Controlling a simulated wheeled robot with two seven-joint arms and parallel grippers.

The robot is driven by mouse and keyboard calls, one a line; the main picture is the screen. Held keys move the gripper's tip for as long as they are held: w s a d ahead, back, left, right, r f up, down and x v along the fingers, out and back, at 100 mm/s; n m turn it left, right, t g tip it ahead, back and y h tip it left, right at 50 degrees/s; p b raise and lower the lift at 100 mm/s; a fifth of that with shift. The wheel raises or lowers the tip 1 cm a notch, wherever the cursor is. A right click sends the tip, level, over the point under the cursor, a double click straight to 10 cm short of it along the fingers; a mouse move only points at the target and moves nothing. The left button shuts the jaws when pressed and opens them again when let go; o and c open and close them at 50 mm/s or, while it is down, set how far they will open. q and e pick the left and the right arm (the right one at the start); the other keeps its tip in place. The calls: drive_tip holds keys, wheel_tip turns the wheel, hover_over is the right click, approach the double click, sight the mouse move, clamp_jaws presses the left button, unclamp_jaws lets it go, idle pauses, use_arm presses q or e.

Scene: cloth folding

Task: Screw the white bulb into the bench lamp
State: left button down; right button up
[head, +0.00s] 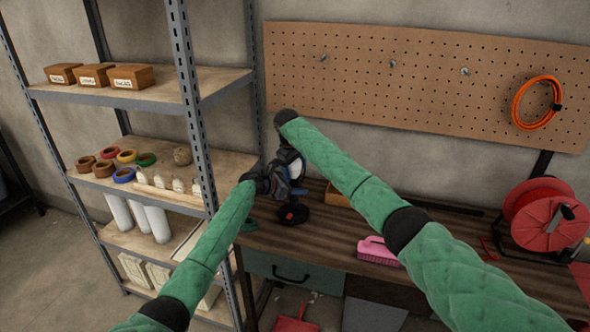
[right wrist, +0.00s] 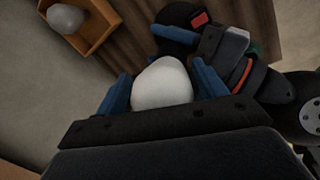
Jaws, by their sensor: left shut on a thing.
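The white bulb (right wrist: 162,84) sits between the two blue fingers of my right gripper (right wrist: 162,92) in the right wrist view. The fingers lie close on both sides of it; I cannot tell whether they press on it. In the head view the bulb (head: 296,168) is partly covered by my gripper parts. The bench lamp's dark base with a red patch (head: 292,214) stands on the bench below. My left gripper (head: 272,180) is shut at the lamp, seemingly on its upper part, which the grippers hide. Whether the bulb's base meets the socket is hidden.
A wooden tray (right wrist: 96,30) beside the lamp holds a greyish bulb (right wrist: 66,17). A pink brush (head: 377,251) and a red cable reel (head: 545,214) are further right on the bench (head: 330,252). A metal shelf (head: 190,100) stands close to my left arm.

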idle(0.3)
drive_tip(key=shift+r, duration=2.2)
drive_tip(key=shift+c, duration=1)
drive_tip(key=shift+s+a+r, duration=0.1)
drive_tip(key=shift+a+r, duration=0.1)
drive_tip(key=shift+c, duration=0.3)
drive_tip(key=r, duration=0.2)
drive_tip(key=a+r, duration=0.2)
drive_tip(key=r, duration=0.1)
drive_tip(key=shift+s+r, duration=0.35)
drive_tip(key=shift+s, duration=0.05)
drive_tip(key=shift+s+d+r, duration=0.25)
drive_tip(key=shift+r, duration=0.4)
drive_tip(key=shift+f, duration=0.1)
drive_tip(key=f, duration=0.4)
drive_tip(key=w+d+f, duration=0.1)
drive_tip(key=f, duration=0.6)
drive_tip(key=shift+w+d+f, duration=0.3)
drive_tip(key=shift+w, duration=0.05)
